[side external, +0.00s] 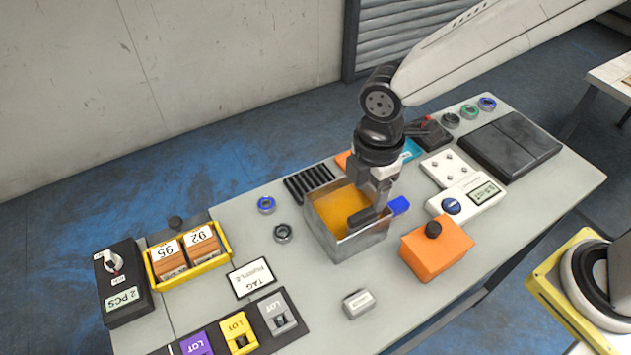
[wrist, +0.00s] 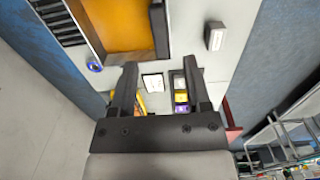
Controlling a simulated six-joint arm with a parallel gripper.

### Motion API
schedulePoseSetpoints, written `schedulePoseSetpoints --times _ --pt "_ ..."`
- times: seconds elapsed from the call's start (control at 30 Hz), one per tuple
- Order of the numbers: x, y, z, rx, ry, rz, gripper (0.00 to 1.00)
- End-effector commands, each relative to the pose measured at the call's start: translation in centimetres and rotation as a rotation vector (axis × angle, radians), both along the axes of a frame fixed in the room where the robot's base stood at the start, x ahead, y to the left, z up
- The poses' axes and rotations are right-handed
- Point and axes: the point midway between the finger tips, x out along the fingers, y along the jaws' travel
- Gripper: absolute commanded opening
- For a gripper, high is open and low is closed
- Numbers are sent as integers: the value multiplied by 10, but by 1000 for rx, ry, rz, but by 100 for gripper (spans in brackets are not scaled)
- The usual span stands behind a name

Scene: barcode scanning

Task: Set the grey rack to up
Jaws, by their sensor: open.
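A grey unit labelled LOT (side external: 280,313), which I take as the grey rack, is at the right end of a dark strip at the table's front. A yellow LOT unit (side external: 239,334) and a purple one (side external: 197,345) sit beside it. It has a dark opening on its front; I cannot tell its setting. In the wrist view, the yellow unit (wrist: 181,97) shows between my fingers. My gripper (side external: 376,212) is open and appears empty, above the metal bin with orange inside (side external: 312,228), well away from the grey unit. In the wrist view, my gripper's fingers (wrist: 160,72) are spread.
A small grey block (side external: 358,303) lies right of the grey unit. A tag card (side external: 251,278), a yellow tray with numbered boxes (side external: 188,255) and a black dial box (side external: 122,282) are to the left. An orange box with a black knob (side external: 436,250) stands right of the bin.

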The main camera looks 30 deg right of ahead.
Motion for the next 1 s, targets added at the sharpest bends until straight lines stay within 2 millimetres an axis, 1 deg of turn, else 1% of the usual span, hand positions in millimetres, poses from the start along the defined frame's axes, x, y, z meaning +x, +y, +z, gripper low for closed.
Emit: schedulePoseSetpoints --times 0.03,0.2,0.43,0.6,0.9,0.97,1.0 --pt "-1 -1 -7 -2 3 -1 62" --pt "-1 -1 -27 -2 4 -1 62" --pt "0 0 -47 -1 2 -1 62" --pt "0 0 -54 0 1 -1 62" --pt "0 0 -55 0 0 -1 62" --pt "0 0 -55 0 0 -1 43" --pt "0 0 -55 0 0 -1 30"
